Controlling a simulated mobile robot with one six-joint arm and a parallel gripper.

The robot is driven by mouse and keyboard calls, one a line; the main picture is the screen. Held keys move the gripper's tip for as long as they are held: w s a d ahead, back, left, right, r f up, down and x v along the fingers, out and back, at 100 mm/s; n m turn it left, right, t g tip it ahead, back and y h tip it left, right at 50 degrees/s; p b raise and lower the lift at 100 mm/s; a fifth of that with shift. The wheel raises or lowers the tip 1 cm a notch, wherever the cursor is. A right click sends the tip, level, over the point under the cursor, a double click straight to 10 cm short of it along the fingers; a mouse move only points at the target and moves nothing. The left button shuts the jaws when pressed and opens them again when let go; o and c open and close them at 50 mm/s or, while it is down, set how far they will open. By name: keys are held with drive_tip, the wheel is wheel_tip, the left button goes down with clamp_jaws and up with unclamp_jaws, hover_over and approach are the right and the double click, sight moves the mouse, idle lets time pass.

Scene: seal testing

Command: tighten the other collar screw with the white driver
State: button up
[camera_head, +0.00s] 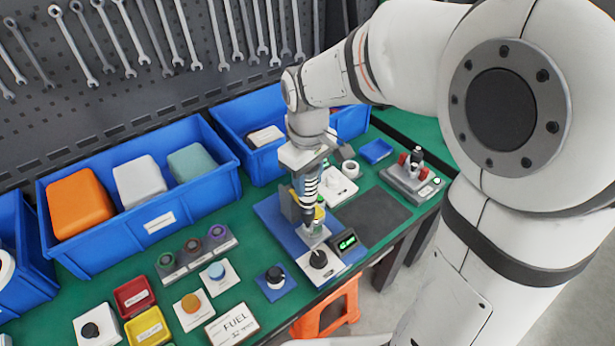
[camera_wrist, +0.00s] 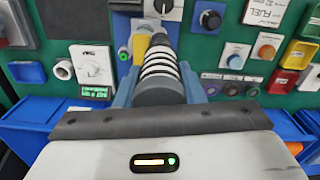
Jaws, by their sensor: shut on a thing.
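My gripper (camera_head: 307,184) is shut on the white driver (camera_head: 308,193), which has a dark-banded handle and points down. In the wrist view, the blue jaws of my gripper (camera_wrist: 158,84) sit on both sides of the driver (camera_wrist: 160,68). The driver's lower end is over a small metal part on the blue test stand (camera_head: 268,208). The collar and its screws are too small and too covered by the driver to make out. I cannot tell whether the tip touches a screw.
A dark grey mat (camera_head: 375,216) lies clear to the right. Blue bins (camera_head: 150,215) line the back, below wrenches on a pegboard.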

drive_tip(key=shift+f+b, duration=1.15)
drive_tip(key=shift+f, duration=0.45)
idle(4.2)
drive_tip(key=shift+r+p, duration=1.9)
drive_tip(key=shift+r, duration=0.65)
